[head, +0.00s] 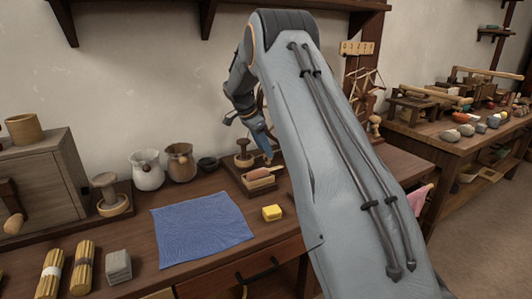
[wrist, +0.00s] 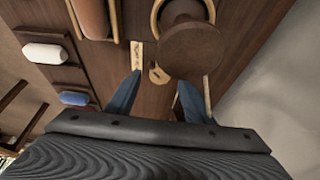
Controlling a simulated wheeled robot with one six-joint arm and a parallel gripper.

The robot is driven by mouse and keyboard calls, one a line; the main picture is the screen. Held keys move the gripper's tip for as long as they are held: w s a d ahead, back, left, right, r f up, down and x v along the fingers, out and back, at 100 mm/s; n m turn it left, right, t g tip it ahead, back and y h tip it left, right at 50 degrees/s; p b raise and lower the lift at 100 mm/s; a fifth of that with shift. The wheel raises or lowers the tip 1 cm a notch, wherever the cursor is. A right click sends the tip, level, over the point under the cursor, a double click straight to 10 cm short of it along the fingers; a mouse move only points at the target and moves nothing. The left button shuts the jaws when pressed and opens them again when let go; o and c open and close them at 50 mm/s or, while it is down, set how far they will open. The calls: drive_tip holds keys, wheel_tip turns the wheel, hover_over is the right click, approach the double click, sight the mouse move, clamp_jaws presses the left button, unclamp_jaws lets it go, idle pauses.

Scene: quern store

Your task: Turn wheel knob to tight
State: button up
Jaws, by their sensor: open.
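A brown round wheel knob (wrist: 190,50) shows at the top of the wrist view, on a paler round wooden base. What looks like the same knob stands on a wooden board in the head view (head: 243,159). Small pale tags (wrist: 136,56) lie beside it; their marks are too small to read. My gripper (wrist: 158,78) is open and empty, its two blue fingers pointing toward the knob. The right fingertip lies close to the knob's edge in the picture; I cannot tell whether they touch. In the head view my gripper (head: 262,145) hangs over the board.
A reddish-brown block (head: 258,174) sits at the front of the board. A yellow block (head: 272,212) and a blue cloth (head: 202,228) lie nearer. Jugs (head: 180,162) and another wooden knob-like piece (head: 112,197) stand left. The wall is close behind.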

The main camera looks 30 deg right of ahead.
drive_tip(key=v, duration=0.5)
idle(0.4)
